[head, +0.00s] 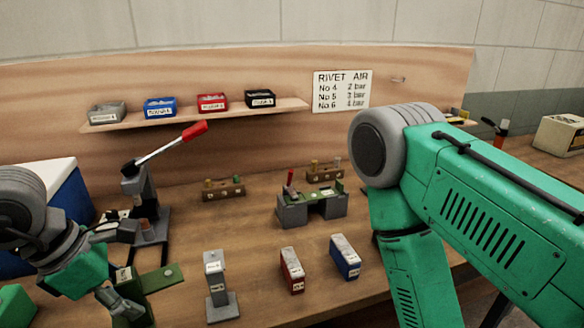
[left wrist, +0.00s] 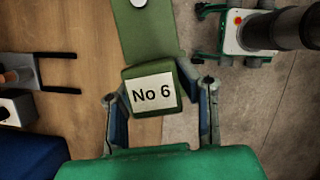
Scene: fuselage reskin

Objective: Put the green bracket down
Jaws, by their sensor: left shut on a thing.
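The green bracket (head: 162,279) is olive green, with a flat plate carrying a pale disc and a block labelled "No 6" (left wrist: 152,94). My left gripper (head: 124,303) is shut on it; in the left wrist view its two fingers (left wrist: 160,108) stand on either side of the labelled block. The bracket is at the front left of the bench, over the bench edge in the wrist view, with wood to its left and floor to its right. I cannot tell its height above the bench. My right arm fills the right of the head view; its gripper is out of sight.
A grey fixture with a green piece and red handle (head: 311,207) stands mid-bench. A red box (head: 292,271), a blue box (head: 345,258) and a grey stand (head: 217,290) are in front. A red-handled lever press (head: 142,190) stands left. Bare wood lies between them.

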